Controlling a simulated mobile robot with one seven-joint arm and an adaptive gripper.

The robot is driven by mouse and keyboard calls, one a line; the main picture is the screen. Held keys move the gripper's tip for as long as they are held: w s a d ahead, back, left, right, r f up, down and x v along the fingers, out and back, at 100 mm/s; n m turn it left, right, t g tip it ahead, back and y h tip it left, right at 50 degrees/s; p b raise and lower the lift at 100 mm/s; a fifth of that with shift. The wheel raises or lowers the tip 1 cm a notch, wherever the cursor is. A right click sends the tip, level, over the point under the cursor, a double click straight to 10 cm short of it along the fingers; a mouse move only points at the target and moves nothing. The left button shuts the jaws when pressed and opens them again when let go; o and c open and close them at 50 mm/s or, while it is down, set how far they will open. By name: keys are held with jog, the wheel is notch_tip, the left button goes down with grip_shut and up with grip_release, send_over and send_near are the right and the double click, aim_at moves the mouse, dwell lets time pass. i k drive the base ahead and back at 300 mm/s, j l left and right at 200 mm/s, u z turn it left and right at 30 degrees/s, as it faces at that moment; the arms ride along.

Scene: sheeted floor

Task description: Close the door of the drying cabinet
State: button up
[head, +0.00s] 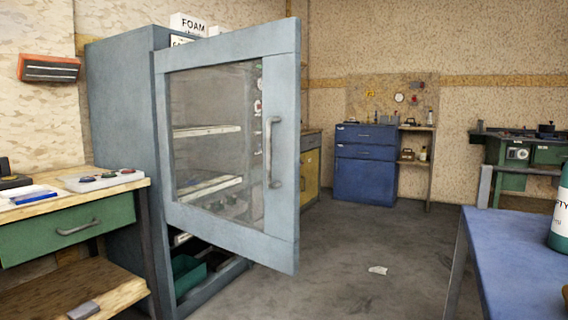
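The drying cabinet (120,130) is a tall grey-blue cabinet on the left in the head view. Its door (284,95) has a grey-blue frame around a clear pane and stands open, swung out toward me and to the right. A vertical metal handle (271,152) sits near the door's free right edge. Pale shelves show through the pane. A green bin (188,272) shows low inside the cabinet, under the door. My gripper is not in view.
A workbench with a green drawer (70,228) stands left of the cabinet. A blue table (520,265) with a bottle (560,225) is at front right. A blue drawer unit (365,175) stands at the back. The floor between is open, with a small white scrap (378,270).

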aim_at(276, 246)
jog(key=i+j+z, duration=0.2)
jog(key=j+z, duration=0.15)
jog(key=i+j+z, duration=0.15)
jog(key=j+z, duration=0.2)
jog(key=i+j+z, duration=0.1)
jog(key=j+z, duration=0.2)
jog(key=j, duration=0.1)
